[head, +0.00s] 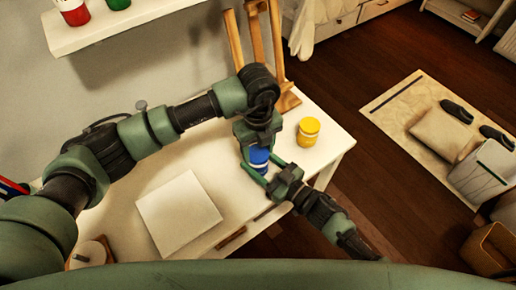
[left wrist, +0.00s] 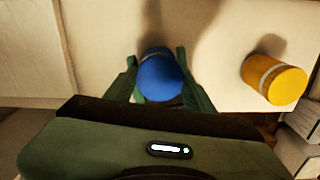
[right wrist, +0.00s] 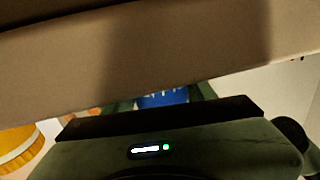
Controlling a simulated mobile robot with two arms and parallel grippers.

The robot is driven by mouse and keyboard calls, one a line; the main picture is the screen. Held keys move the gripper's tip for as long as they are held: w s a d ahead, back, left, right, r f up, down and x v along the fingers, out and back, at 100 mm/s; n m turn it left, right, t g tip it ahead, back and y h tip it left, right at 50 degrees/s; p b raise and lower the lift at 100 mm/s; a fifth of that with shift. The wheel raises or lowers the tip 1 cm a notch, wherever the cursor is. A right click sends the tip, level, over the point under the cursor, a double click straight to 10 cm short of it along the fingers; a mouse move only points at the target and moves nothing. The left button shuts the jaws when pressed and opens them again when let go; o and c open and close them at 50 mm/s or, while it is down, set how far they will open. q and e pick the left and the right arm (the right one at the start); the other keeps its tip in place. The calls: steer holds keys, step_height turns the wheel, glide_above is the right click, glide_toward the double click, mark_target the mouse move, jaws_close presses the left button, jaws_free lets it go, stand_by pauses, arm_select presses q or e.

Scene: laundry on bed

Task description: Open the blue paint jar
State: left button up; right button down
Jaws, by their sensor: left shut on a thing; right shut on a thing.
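The blue paint jar (head: 259,155) stands upright near the right part of the white table. My left gripper (head: 258,143) reaches down from above and is shut on the jar's top. In the left wrist view, the round blue top (left wrist: 161,78) sits between the two green fingers. My right gripper (head: 258,167) comes in from the front right, low down, and is shut on the jar's lower part. In the right wrist view, only a strip of the blue jar (right wrist: 164,99) with white marks shows between the fingers; a pale surface hides the rest.
A yellow paint jar (head: 308,131) stands close by to the right. A wooden easel (head: 279,60) is behind. A white flat panel (head: 179,212) lies on the white table (head: 120,213) to the left. A wall shelf (head: 120,25) holds red and green jars.

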mark_target(258, 153)
arm_select(q)
steer(key=shift+r, duration=0.25)
stand_by(0.3)
steer(key=shift+r, duration=0.9)
steer(key=shift+r, duration=2)
arm_select(e)
steer(key=shift+c, duration=2.1)
jaws_free()
arm_select(q)
steer(key=shift+f+b, duration=0.55)
arm_select(e)
steer(key=v, duration=1)
steer(key=shift+s+d+f, duration=0.1)
steer(key=shift+s+d, duration=0.55)
steer(key=shift+d, duration=0.1)
